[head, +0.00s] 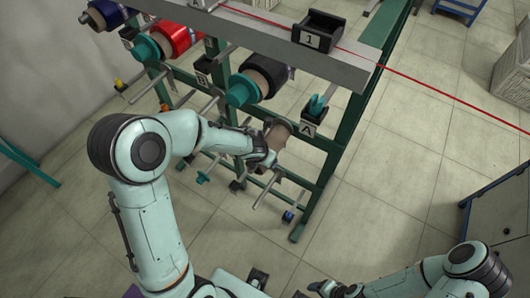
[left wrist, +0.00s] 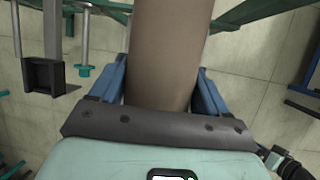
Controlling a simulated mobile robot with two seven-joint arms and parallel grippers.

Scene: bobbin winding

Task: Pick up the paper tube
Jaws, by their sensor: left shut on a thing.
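The brown paper tube (head: 279,137) is at the lower right of the rack, near the block marked A. My left gripper (head: 268,160) is shut on it. In the left wrist view the tube (left wrist: 166,45) runs up between the two blue fingers of the left gripper (left wrist: 162,85), one on each side. The tube's far end is out of the wrist view. I cannot tell if it still sits on a rod. My right gripper (head: 325,288) is low at the bottom edge of the head view, away from the tube. Its jaws are too small to read.
The green rack (head: 327,165) carries rods and spools: red (head: 178,38), blue (head: 107,13) and black (head: 262,75). A black box marked 1 (head: 318,30) sits on the top rail, and a red strand (head: 455,97) runs right. Tiled floor (head: 400,190) is free to the right.

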